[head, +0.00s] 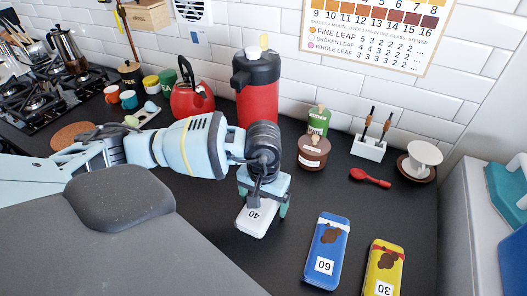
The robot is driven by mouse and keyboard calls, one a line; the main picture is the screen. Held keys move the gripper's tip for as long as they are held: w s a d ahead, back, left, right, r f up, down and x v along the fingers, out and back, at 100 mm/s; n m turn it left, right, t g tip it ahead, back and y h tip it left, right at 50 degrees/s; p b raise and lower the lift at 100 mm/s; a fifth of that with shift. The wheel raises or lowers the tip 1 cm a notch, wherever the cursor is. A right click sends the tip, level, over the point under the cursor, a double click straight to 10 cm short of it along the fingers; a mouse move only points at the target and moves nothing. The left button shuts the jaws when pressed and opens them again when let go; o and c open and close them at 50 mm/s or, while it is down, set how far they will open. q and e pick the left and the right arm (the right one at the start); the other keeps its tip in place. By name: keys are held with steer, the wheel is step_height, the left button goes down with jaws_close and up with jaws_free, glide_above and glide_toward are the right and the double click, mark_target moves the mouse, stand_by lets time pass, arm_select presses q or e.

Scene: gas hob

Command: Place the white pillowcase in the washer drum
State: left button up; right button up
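No white pillowcase and no washer drum can be made out in the head view. My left gripper (263,203) is over the counter near the middle, pointing down. Its teal fingers are on either side of a white tin (253,222) marked 40. I cannot tell whether they press on the tin, or whether it touches the counter. The gripper body hides the tin's far end. My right gripper is not in view.
A blue tin (328,249) and a yellow tin (384,268) lie to the right on the dark counter. Behind stand a red flask (257,95), red kettle (189,101), brown pot (313,153) and white dripper (423,156). A red spoon (369,178) lies nearby. The gas hob (38,105) is far left.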

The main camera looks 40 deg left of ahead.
mark_target(263, 200)
arm_select(q)
steer(key=shift+r, duration=0.1)
step_height(263, 200, up, 12)
stand_by(0.6)
